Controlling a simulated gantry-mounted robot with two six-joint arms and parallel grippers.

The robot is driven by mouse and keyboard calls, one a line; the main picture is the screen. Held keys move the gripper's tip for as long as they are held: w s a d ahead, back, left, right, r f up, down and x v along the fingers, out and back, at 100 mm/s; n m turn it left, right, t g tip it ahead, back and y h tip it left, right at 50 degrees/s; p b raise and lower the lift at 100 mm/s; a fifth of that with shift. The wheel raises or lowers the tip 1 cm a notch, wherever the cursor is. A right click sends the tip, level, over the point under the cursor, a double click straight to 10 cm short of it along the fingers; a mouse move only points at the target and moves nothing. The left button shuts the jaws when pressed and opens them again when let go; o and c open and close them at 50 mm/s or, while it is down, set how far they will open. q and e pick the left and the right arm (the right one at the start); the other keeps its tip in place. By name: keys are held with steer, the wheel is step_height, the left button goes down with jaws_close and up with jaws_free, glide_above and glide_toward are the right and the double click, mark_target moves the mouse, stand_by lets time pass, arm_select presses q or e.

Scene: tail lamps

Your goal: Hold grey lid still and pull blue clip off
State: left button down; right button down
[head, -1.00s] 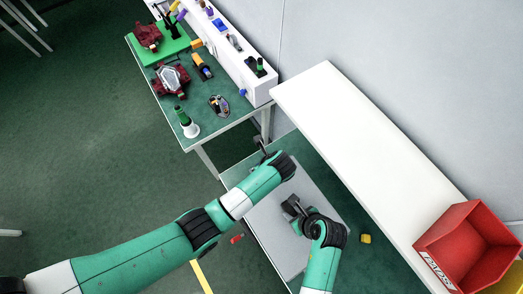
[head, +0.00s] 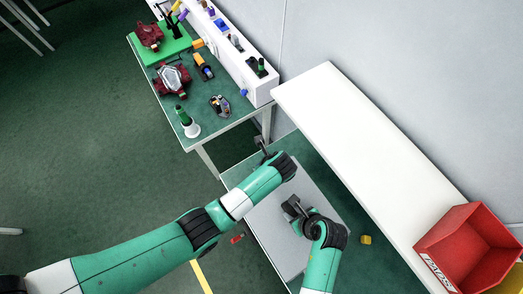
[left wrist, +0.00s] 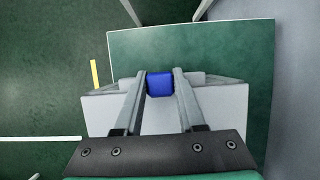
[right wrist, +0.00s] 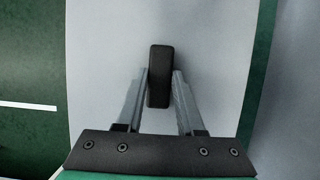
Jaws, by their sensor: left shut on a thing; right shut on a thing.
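A broad flat grey panel, seemingly the grey lid (head: 262,225), lies below both arms in the head view; it fills much of the right wrist view (right wrist: 110,60). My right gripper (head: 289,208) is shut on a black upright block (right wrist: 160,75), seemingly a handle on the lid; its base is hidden. My left gripper (head: 262,146) is at the far end of the lid. In the left wrist view it is shut on the blue clip (left wrist: 159,84), in front of a light grey surface (left wrist: 215,110). I cannot tell whether the clip still touches the lid. The head view hides the clip.
A green-topped bench (head: 222,124) with several small items stands beyond. A long white bench (head: 350,140) runs along the wall at right, with a red bin (head: 465,250) at its near end. A yellow block (head: 366,239) and a red piece (head: 237,239) lie beside the lid.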

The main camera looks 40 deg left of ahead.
arm_select(q)
steer(key=shift+r, duration=0.15)
steer(key=shift+r, duration=1.3)
steer(key=shift+r, duration=0.95)
arm_select(e)
steer(key=shift+c, duration=2.2)
jaws_free()
steer(key=v, duration=1.2)
